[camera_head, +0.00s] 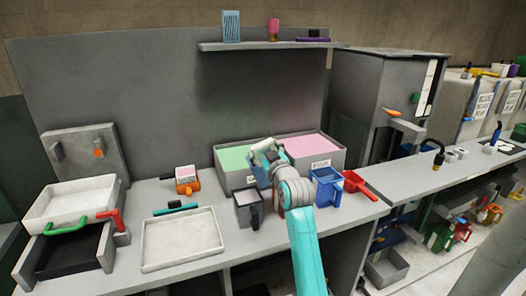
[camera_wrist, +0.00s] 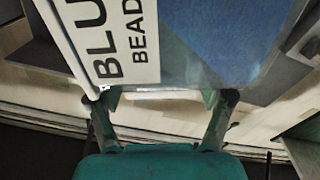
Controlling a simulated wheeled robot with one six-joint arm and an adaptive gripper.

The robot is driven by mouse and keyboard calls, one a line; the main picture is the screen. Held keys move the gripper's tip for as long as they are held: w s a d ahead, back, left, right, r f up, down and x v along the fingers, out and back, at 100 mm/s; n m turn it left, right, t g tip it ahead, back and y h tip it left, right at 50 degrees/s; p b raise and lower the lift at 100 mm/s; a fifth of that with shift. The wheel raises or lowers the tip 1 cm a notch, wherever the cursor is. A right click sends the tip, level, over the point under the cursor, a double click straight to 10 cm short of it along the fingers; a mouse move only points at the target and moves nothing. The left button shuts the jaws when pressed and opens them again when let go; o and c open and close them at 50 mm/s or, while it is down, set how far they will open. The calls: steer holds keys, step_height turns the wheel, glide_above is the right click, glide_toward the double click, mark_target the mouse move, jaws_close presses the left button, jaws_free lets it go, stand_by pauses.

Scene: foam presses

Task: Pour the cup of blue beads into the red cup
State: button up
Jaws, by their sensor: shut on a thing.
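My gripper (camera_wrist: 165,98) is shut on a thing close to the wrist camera. A white label (camera_wrist: 110,40) reading "BLU… BEAD…" and a blue surface (camera_wrist: 215,40) fill the space beyond the fingers. This fits the cup of blue beads, but its full outline is cut off. In the head view my wrist hides the fingertips and what they hold, in front of the green and pink bins. A blue cup (camera_head: 327,187) stands on the counter right of my arm.
A grey cup with a dark handle (camera_head: 247,207) stands left of my arm. Bins with green (camera_head: 233,158) and pink (camera_head: 313,146) contents stand behind. Free counter is narrow around my arm.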

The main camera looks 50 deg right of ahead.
mark_target(254, 153)
steer(key=shift+s+d+f+m, duration=0.15)
steer(key=shift+s+d+m, duration=0.25)
steer(key=shift+m, duration=0.3)
steer(key=shift+w, duration=0.15)
steer(key=shift+w+a+r+n, duration=0.15)
steer(key=shift+w+a+n, duration=0.15)
steer(key=shift+n, duration=0.25)
steer(key=shift+w+a+r+n, duration=0.1)
steer(key=shift+w+a+n, duration=0.05)
steer(key=shift+a+n, duration=0.35)
steer(key=shift+w+a+n, duration=0.2)
steer(key=shift+a+n, duration=0.05)
steer(key=shift+n, duration=0.4)
steer(key=shift+w+a+n, duration=0.2)
steer(key=shift+a+n, duration=0.05)
steer(key=shift+n, duration=0.35)
steer(key=n, duration=0.2)
steer(key=a+n, duration=0.1)
steer(key=shift+w+a+f+n, duration=0.1)
steer(key=shift+w+f+n, duration=0.2)
steer(key=shift+w+f, duration=0.1)
steer(key=shift+a+f+n, duration=0.15)
steer(key=shift+f+n, duration=0.4)
steer(key=shift+n, duration=0.55)
steer(key=shift+f+n, duration=0.75)
steer(key=shift+n, duration=0.35)
steer(key=n, duration=0.3)
steer(key=shift+s+d+f+n+y, duration=0.2)
steer(key=shift+d+f+n+y, duration=0.1)
steer(key=shift+d+f+y, duration=0.1)
